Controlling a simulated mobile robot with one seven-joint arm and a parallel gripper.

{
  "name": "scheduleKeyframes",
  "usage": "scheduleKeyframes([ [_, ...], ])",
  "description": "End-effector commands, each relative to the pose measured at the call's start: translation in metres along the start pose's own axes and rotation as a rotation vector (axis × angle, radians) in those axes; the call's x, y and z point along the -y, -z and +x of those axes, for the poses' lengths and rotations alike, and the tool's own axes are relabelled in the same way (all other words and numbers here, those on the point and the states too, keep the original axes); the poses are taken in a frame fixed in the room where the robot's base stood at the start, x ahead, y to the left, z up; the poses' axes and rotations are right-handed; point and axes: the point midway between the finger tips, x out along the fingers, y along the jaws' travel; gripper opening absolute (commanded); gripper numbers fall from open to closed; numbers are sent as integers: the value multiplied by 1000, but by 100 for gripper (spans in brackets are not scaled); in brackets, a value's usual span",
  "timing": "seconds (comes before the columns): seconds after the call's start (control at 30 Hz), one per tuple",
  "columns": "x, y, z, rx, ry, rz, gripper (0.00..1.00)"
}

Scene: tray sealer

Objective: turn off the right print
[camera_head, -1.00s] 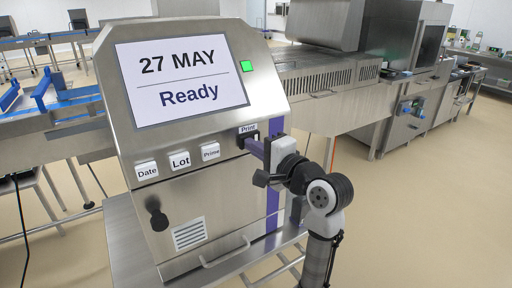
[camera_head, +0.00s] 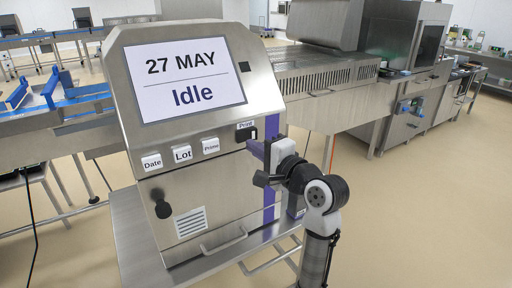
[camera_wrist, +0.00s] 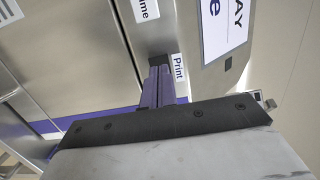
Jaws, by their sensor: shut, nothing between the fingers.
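The printer (camera_head: 200,150) is a steel box with a tilted screen (camera_head: 184,78) that reads "27 MAY" and "Idle". A dark lamp (camera_head: 245,67) sits right of the screen. The Print switch (camera_head: 246,133) is at the right end of the control row, under its label. In the wrist view the Print label (camera_wrist: 179,68) shows beside my fingertips, and the switch itself is mostly hidden behind them. My gripper (camera_head: 254,148) is shut and empty, its purple fingers at or just below the switch. I cannot tell if they touch it.
Date (camera_head: 152,162), Lot (camera_head: 183,154) and Prime (camera_head: 210,145) buttons lie left of the switch. A dark knob (camera_head: 162,209) sticks out below. A steel conveyor machine (camera_head: 325,85) stands behind to the right. The floor at right is open.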

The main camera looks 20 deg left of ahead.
Motion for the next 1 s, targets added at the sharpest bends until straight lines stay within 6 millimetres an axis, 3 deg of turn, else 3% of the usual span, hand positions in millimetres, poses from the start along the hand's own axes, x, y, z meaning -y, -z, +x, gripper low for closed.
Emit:
scheduleKeyframes([
  [0.07, 1, 1, 2, 1, 0, 1, 0],
  [0.3, -2, -15, -55, -3, 2, -3, 0],
  [0.5, -1, -23, -85, -1, 2, 0, 0],
  [1.0, 0, -27, -94, 1, 1, -1, 0],
])
